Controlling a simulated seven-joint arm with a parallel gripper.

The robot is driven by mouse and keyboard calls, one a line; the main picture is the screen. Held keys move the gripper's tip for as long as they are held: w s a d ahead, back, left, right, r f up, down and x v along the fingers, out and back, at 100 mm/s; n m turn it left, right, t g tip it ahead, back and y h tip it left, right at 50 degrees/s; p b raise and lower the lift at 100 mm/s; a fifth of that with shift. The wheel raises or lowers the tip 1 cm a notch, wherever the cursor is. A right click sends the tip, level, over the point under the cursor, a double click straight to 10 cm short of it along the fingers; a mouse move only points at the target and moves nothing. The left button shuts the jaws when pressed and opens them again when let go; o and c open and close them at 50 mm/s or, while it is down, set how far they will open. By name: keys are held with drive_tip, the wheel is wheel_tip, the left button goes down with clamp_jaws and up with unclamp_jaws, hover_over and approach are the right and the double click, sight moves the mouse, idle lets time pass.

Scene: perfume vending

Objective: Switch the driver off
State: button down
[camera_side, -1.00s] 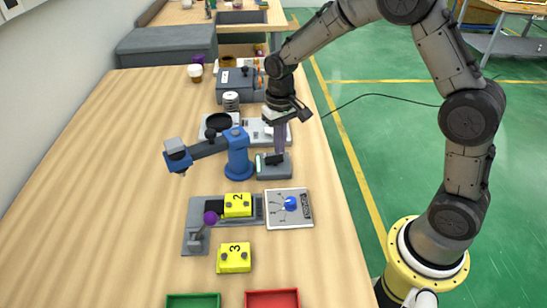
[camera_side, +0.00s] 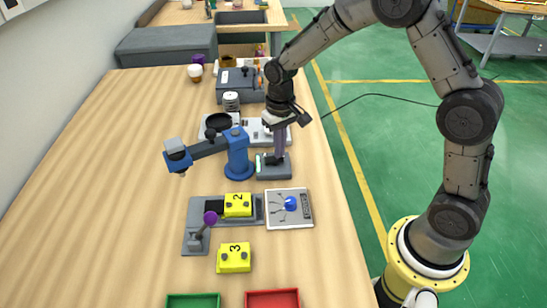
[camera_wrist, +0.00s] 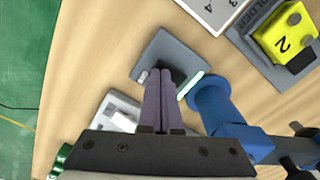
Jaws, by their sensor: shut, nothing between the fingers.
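A small grey box with a lit green strip, seemingly the driver (camera_side: 275,172), sits on the wooden table at the right foot of a blue model arm (camera_side: 238,160). In the wrist view the driver (camera_wrist: 160,52) shows a dark switch (camera_wrist: 180,70) on top and the glowing strip (camera_wrist: 194,84) along one edge. My gripper (camera_side: 280,156) points down over the driver, its purple fingers shut and empty. In the wrist view the fingertips (camera_wrist: 166,71) overlap the dark switch and hide part of it. I cannot tell whether they touch it.
A light grey panel (camera_side: 262,130) lies behind the driver. Green (camera_side: 193,297) and red (camera_side: 272,293) trays are nearest. The table's left side is clear.

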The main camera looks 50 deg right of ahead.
drive_tip(key=shift+f, duration=0.4)
drive_tip(key=shift+r, duration=0.1)
drive_tip(key=shift+r, duration=3.45)
drive_tip(key=shift+r, duration=0.15)
wheel_tip(320, 180, up, 8)
drive_tip(key=f+t, duration=0.1)
drive_tip(key=t, duration=0.1)
hover_over(284, 160)
drive_tip(key=s+r+t, duration=0.2)
drive_tip(key=s+r, duration=0.6)
drive_tip(key=s, duration=0.1)
drive_tip(key=s+f+n+t, duration=0.1)
drive_tip(key=s+f, duration=0.3)
drive_tip(key=s, duration=1.1)
drive_tip(key=shift+a+n+t, duration=0.3)
drive_tip(key=shift+a+n, duration=0.1)
drive_tip(key=shift+n, duration=0.5)
